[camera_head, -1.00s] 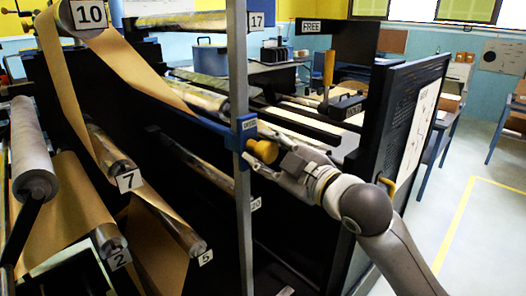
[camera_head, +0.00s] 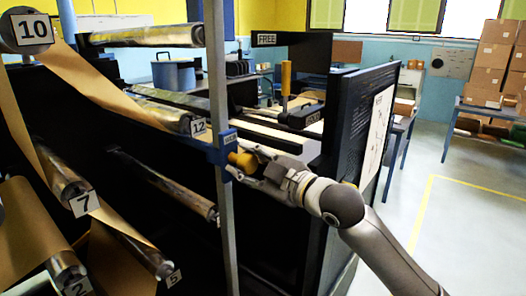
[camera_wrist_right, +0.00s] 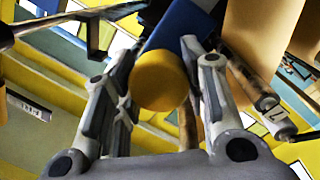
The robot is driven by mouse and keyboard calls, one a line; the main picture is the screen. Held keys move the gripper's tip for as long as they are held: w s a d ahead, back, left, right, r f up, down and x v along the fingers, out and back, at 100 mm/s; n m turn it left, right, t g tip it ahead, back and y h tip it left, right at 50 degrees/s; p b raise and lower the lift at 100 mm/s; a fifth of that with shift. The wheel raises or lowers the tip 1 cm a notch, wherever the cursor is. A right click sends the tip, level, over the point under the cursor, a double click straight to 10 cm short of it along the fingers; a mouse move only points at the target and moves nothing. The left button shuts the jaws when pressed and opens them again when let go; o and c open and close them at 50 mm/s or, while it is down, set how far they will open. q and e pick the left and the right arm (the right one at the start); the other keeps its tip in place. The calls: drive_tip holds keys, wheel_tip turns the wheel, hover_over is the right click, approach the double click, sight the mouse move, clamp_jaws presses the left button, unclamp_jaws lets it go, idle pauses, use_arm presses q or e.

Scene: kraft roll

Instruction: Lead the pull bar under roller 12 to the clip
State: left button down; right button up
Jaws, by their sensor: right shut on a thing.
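My right gripper (camera_head: 246,166) is shut on a yellow knob (camera_head: 240,161). In the right wrist view the knob (camera_wrist_right: 160,80) sits between the two fingers. The knob is on the end of a blue bar with a small label, apparently the pull bar (camera_head: 212,153), which also shows in the right wrist view (camera_wrist_right: 183,32). Brown kraft paper (camera_head: 112,88) slopes from roller 10 (camera_head: 27,28) down towards the bar. Roller 12 (camera_head: 165,110) lies just above and behind the bar. A yellow-handled clamp-like part (camera_head: 287,78), possibly the clip, stands further right. My left gripper is not in view.
A grey upright post (camera_head: 219,70) stands by the bar's knob end. Roller 7 (camera_head: 60,175) and other rollers are at lower left. A black panel (camera_head: 345,130) stands right of the clamp-like part. Open floor (camera_head: 470,230) lies at right.

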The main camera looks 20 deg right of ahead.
drive_tip(key=w+d, duration=0.2)
drive_tip(key=d, duration=0.1)
drive_tip(key=w+d, duration=0.2)
drive_tip(key=d, duration=0.1)
drive_tip(key=w+d, duration=0.3)
drive_tip(key=shift+r, duration=0.3)
drive_tip(key=o, duration=1.7)
drive_tip(key=shift+s+a, duration=0.1)
drive_tip(key=shift+s, duration=0.05)
drive_tip(key=shift+o, duration=0.2)
drive_tip(key=shift+a+r, duration=0.1)
drive_tip(key=shift+s+d, duration=0.15)
drive_tip(key=shift+d, duration=0.05)
drive_tip(key=b, duration=0.3)
approach(279, 144)
drive_tip(key=shift+s+a+r, duration=0.45)
drive_tip(key=shift+s+r, duration=0.15)
drive_tip(key=shift+s, duration=0.05)
drive_tip(key=shift+f, duration=0.15)
